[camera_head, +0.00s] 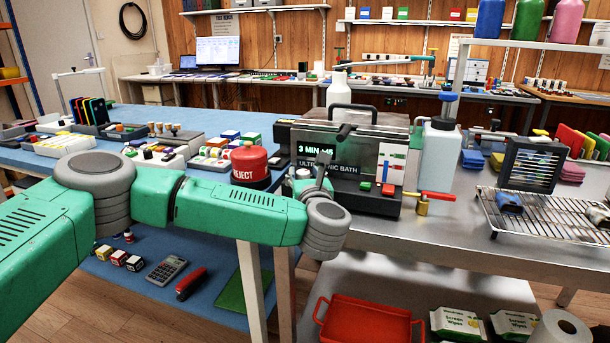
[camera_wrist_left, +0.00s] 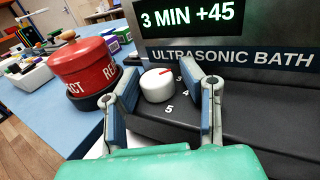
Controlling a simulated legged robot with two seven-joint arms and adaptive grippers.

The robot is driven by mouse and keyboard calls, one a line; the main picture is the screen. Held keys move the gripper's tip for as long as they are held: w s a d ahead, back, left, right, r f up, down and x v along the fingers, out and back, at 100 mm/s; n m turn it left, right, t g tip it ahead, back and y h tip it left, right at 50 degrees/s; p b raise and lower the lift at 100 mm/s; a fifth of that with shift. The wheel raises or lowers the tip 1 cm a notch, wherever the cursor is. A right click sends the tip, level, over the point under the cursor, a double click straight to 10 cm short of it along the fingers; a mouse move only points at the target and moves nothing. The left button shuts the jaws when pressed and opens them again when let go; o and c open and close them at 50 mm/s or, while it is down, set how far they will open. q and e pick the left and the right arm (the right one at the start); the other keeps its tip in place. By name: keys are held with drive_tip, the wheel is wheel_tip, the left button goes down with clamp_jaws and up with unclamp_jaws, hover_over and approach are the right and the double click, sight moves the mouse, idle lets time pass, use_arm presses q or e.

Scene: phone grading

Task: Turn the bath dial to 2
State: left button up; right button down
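The ultrasonic bath (camera_head: 345,155) stands on the metal bench; its green display (camera_wrist_left: 187,15) reads "3 MIN +45". The bath dial (camera_wrist_left: 157,85) is a white round knob with a red pointer mark, which points up and right in the left wrist view. The numbers 3, 4 and 5 show beside it; 2 is not readable. My left gripper (camera_wrist_left: 153,72) is open, with one blue-grey finger on each side of the dial and visible gaps. In the head view, my left gripper (camera_head: 318,168) is at the bath's front left, and my arm partly covers the dial. My right gripper is not in view.
A red REJECT container (camera_head: 250,165) stands close left of the bath, near my left finger. A wire rack (camera_head: 545,215) lies further right.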

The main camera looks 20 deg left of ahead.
use_arm(q)
drive_tip(key=shift+s, duration=0.3)
drive_tip(key=v, duration=1.1)
drive_tip(key=shift+d, duration=0.3)
drive_tip(key=shift+s, duration=0.15)
drive_tip(key=shift+f, duration=0.1)
